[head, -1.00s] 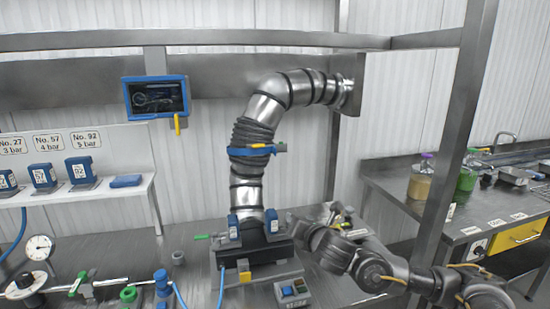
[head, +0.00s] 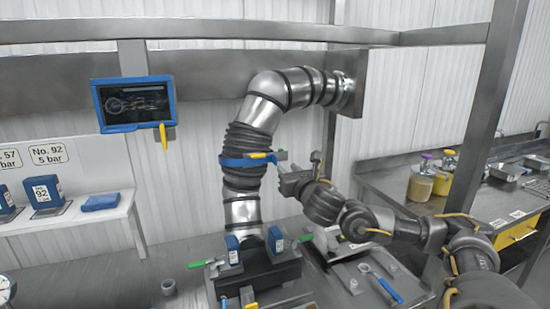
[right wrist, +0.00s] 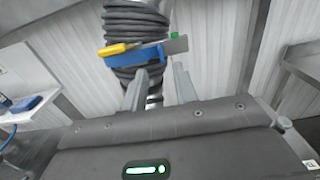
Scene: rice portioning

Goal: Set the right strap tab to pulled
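A blue strap (head: 236,162) goes around the ribbed dark sleeve of the steel duct. A yellow tab (head: 258,155) sits on its front and a grey end piece (head: 282,156) sticks out to the right. In the right wrist view the strap (right wrist: 135,59), yellow tab (right wrist: 118,49) and grey end piece (right wrist: 176,46) with a green spot lie just beyond my fingertips. My right gripper (right wrist: 158,84) is open and empty, its two fingers apart and pointing at the strap. In the head view the right gripper (head: 284,180) is just below and right of the strap. My left gripper is out of view.
Below the duct stands a black base with blue blocks (head: 232,249) and green handles. A blue-framed screen (head: 132,103) hangs left. A metal frame post (head: 491,115) rises at right, before a side bench with jars (head: 420,186).

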